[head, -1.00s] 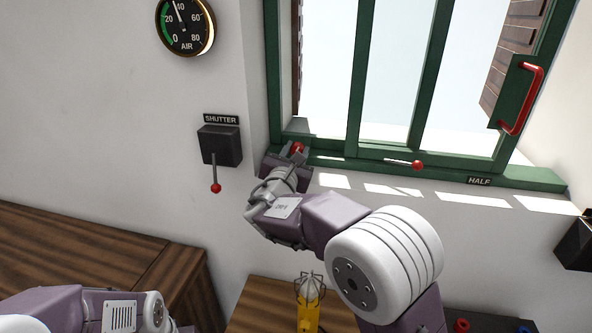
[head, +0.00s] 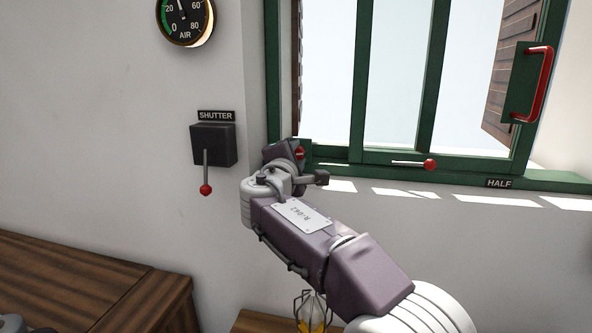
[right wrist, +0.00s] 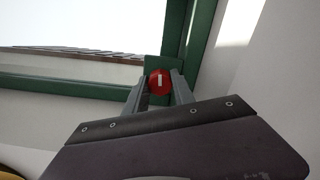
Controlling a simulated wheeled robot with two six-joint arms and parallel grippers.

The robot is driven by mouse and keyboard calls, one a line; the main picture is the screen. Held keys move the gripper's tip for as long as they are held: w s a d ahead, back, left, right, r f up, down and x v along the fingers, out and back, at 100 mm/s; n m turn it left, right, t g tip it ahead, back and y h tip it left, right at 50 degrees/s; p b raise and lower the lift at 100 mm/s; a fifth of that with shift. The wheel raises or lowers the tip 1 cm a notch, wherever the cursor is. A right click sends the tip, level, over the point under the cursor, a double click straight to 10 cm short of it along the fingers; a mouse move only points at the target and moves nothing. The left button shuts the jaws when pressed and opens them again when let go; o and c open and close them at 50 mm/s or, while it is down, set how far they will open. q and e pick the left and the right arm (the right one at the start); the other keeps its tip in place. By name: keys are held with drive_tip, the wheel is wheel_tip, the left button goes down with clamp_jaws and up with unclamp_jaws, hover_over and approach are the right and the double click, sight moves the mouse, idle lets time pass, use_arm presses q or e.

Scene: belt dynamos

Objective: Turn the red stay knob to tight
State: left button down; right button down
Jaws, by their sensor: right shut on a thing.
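The red stay knob (right wrist: 159,82) sits on a green block at the lower corner of the window frame, with a pale line mark across its face.
A black shutter box (head: 213,145) with a red-tipped lever hangs left of the window. A red-ended latch (head: 430,165) and a red handle (head: 537,85) are on the window. A caged lamp (head: 311,308) stands below my right arm.

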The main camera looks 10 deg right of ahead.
drive_tip(key=m+b, duration=0.1)
drive_tip(key=m, duration=0.1)
drive_tip(key=m+b, duration=0.1)
drive_tip(key=shift+f+m+b, duration=0.3)
drive_tip(key=shift+m+b, duration=0.1)
drive_tip(key=shift+r+m+b, duration=0.1)
drive_tip(key=shift+m+b, duration=0.95)
drive_tip(key=shift+m, duration=0.75)
drive_tip(key=c, duration=1.1)
unclamp_jaws()
drive_tip(key=shift+o, duration=0.2)
drive_tip(key=shift+r, duration=0.1)
drive_tip(key=shift+s, duration=0.1)
drive_tip(key=b+v, duration=0.2)
drive_tip(key=v, duration=0.7)
